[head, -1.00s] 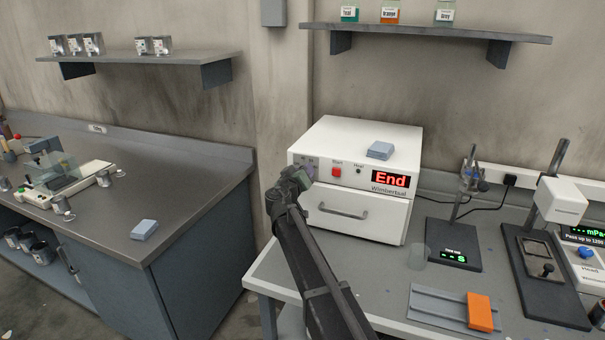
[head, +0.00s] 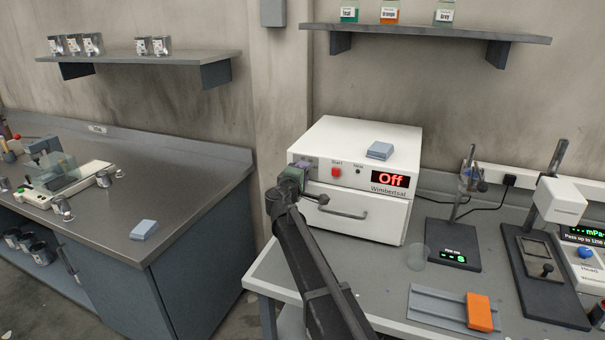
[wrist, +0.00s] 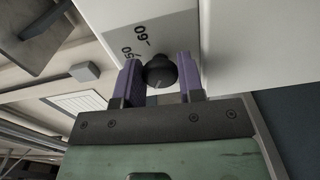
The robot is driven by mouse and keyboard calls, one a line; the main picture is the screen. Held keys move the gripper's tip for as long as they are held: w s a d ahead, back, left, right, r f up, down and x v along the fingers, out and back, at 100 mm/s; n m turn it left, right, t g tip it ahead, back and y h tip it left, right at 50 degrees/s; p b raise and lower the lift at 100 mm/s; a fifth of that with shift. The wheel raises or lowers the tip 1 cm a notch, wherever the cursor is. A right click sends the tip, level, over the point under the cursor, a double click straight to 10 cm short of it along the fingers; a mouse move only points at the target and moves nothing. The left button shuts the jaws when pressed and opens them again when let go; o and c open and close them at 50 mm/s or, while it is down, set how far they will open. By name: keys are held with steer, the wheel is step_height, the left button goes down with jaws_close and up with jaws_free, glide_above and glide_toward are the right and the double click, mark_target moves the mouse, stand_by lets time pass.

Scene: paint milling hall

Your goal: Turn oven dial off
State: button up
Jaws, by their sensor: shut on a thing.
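The white oven (head: 375,215) stands on the grey bench, and its red display (head: 390,180) reads "Off". My gripper (wrist: 161,78) is shut on the black oven dial (wrist: 160,70), with a purple finger on each side of it in the wrist view. The grey dial plate behind it shows "60" and part of another number. In the head view my gripper (head: 301,172) is at the upper left of the oven front, and the dial is hidden behind it.
A red start button (head: 336,172) and a drawer handle (head: 342,212) are close to my gripper. A blue block (head: 380,150) lies on the oven top. A clear beaker (head: 418,256) and a stand (head: 453,245) are to the right.

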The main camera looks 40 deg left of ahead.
steer(key=n, duration=0.3)
steer(key=shift+n, duration=0.4)
stand_by(0.4)
steer(key=o, duration=0.9)
